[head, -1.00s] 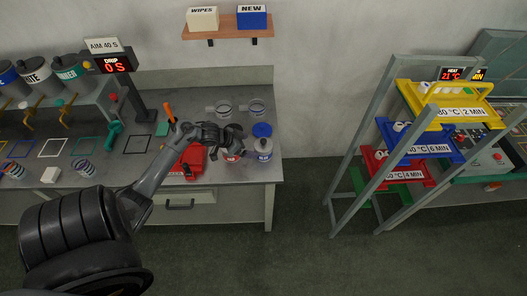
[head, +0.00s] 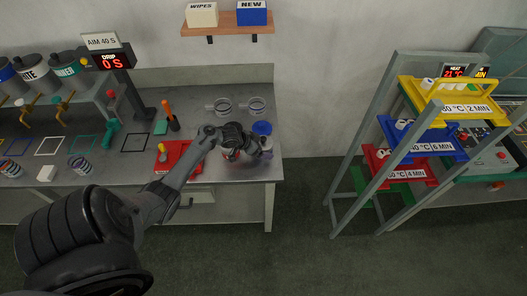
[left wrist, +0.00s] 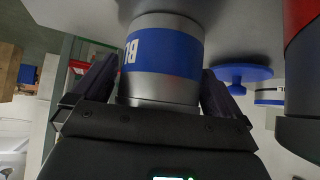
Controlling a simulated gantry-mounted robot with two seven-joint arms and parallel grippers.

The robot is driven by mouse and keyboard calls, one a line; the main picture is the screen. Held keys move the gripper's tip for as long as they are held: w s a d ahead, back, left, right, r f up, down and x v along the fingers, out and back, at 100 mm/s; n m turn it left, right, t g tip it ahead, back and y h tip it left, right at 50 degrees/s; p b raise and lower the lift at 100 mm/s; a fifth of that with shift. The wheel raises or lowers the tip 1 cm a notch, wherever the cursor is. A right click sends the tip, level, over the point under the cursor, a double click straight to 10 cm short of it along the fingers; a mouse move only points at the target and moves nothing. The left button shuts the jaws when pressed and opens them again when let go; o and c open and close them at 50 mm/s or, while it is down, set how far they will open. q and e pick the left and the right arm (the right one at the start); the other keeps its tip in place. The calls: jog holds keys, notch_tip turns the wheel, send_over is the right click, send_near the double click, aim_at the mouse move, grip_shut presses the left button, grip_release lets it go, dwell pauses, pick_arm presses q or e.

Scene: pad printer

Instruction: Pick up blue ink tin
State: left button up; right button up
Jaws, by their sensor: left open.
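The blue ink tin (left wrist: 162,58) is a silver can with a blue band lettered "BL". In the left wrist view it stands between the two fingers of my left gripper (left wrist: 152,92), which is open around it. I cannot tell whether either finger touches it. In the head view my left gripper (head: 262,151) is at the counter's right end and hides most of the tin. My right gripper is not in view.
A blue disc (head: 262,128) is just behind the tin. A red-labelled can (head: 230,155) is close left, partly under my gripper. A red tray (head: 178,157) lies farther left. The counter's right edge is close.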

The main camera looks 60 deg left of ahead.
aim_at(263, 140)
pick_arm(q)
jog(key=shift+w+f, duration=0.2)
jog(key=shift+f, duration=0.05)
jog(key=c, duration=1)
jog(key=shift+r, duration=0.15)
jog(key=shift+r, duration=0.5)
jog(key=r, duration=0.2)
jog(key=d+r+p, duration=0.1)
jog(key=shift+w+r, duration=0.1)
jog(key=shift+r, duration=0.25)
jog(key=d+r, duration=0.2)
jog(key=d, duration=0.1)
jog(key=w+d+r+p, duration=0.1)
jog(key=d+r, duration=0.1)
jog(key=d, duration=0.2)
jog(key=w+d+r, duration=0.1)
jog(key=d+r, duration=0.1)
jog(key=d, duration=0.1)
jog(key=shift+w+d+p, duration=0.1)
jog(key=shift+d+p, duration=0.1)
jog(key=shift+p, duration=0.15)
